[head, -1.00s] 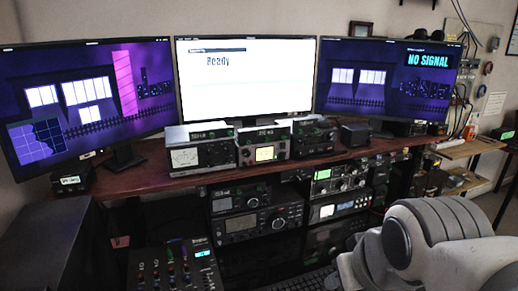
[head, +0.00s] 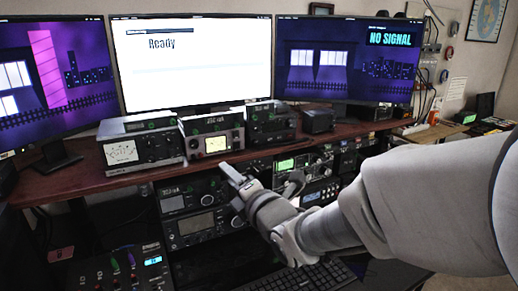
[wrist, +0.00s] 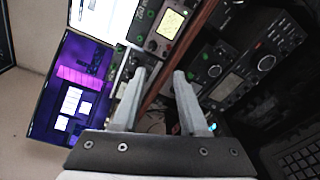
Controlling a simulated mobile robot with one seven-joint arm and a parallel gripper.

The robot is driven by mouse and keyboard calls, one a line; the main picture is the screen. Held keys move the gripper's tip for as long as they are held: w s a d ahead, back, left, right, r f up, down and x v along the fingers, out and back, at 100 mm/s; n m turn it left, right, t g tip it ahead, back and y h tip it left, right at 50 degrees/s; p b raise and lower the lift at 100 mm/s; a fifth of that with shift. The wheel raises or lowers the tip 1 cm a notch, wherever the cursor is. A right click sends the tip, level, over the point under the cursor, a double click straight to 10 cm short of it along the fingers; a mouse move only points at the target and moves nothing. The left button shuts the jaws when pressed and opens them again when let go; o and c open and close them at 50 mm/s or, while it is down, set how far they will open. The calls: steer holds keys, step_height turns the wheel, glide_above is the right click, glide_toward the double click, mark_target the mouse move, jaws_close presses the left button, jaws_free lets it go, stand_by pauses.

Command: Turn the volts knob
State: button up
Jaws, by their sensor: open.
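Radio and meter units stand on the wooden desk (head: 90,188). One has a lit, cream meter (head: 216,144) and small knobs; this meter also shows at the top of the wrist view (wrist: 172,20). To its left is a larger unit with a white dial (head: 121,152). The lettering is too small to read, so I cannot tell which knob is the volts knob. My gripper (head: 236,178) is in front of and below the lit-meter unit, near the desk's front edge. In the wrist view its two fingers (wrist: 160,76) are apart with nothing between them.
More radios (head: 200,222) fill the shelf under the desk, close to my gripper. A mixer (head: 122,272) and a keyboard (head: 300,277) lie lower down. Three monitors stand behind; the middle one (head: 190,65) reads "Ready". A small black box (head: 318,120) sits right of the units.

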steer(key=a+n+y, duration=0.1)
steer(key=n, duration=0.1)
steer(key=p, duration=0.1)
glide_toward(195, 146)
steer(key=x, duration=0.7)
steer(key=shift+w+a, duration=0.25)
steer(key=shift+c, duration=0.3)
jaws_close()
